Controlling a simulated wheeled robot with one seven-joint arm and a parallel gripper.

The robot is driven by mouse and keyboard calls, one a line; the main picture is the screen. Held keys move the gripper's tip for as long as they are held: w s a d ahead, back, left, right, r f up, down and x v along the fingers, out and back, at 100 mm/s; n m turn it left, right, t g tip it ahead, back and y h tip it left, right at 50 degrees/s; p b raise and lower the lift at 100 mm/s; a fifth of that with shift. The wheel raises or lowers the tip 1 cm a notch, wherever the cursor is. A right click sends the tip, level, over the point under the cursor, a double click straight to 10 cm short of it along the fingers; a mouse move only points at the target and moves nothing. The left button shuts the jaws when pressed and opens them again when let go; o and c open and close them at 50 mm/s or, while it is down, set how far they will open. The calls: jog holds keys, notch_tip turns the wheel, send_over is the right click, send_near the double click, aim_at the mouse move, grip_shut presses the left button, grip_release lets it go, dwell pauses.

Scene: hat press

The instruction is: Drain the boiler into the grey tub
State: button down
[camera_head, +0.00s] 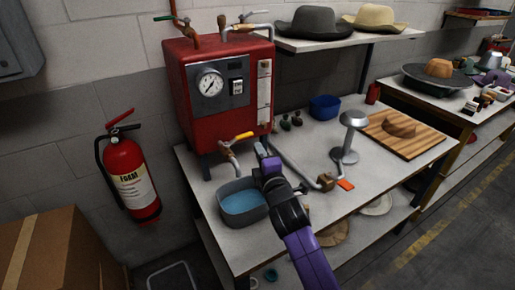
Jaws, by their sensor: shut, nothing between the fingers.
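The red boiler (186,95) stands on legs at the left end of the bench. It has a round gauge (210,84) and a vertical sight glass (264,92). A drain tap (227,152) with a yellow lever (242,136) sticks out low at its front; the lever points to the right and slightly up. The grey tub (241,221) sits on the bench below the tap, with a flat blue surface inside that looks like water. I cannot make out a stream from the spout. My gripper (262,150) is shut and empty, just right of the lever and above the tub's right side, which my arm partly hides.
A pipe (297,165) runs along the bench to a brass valve (325,181), right of my gripper. A metal stand (349,140), blue bin (325,107) and wooden board (420,140) stand farther right. A fire extinguisher (130,178) and cardboard box (50,250) are at the left.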

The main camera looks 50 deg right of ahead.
jog(key=s+a, duration=0.2)
jog(key=s, duration=0.6)
jog(key=shift+s+a+b, duration=0.15)
jog(key=shift+b, duration=0.15)
jog(key=s+a+m+t+y, duration=0.35)
jog(key=s+a+m, duration=0.55)
jog(key=a, duration=0.4)
jog(key=s+a+f+m+g+y, duration=0.1)
jog(key=s+a+f+y, duration=0.1)
jog(key=s, duration=0.5)
jog(key=s+a+f+m+g+y, duration=0.1)
jog(key=s+a, duration=0.4)
jog(key=s, duration=0.3)
jog(key=s+a+f+g+y, duration=0.2)
jog(key=s+a, duration=0.1)
jog(key=s, duration=0.4)
jog(key=shift+s+a+f+m+y, duration=0.2)
jog(key=shift+s+f+m+y, duration=0.1)
jog(key=shift+f+m+y, duration=0.1)
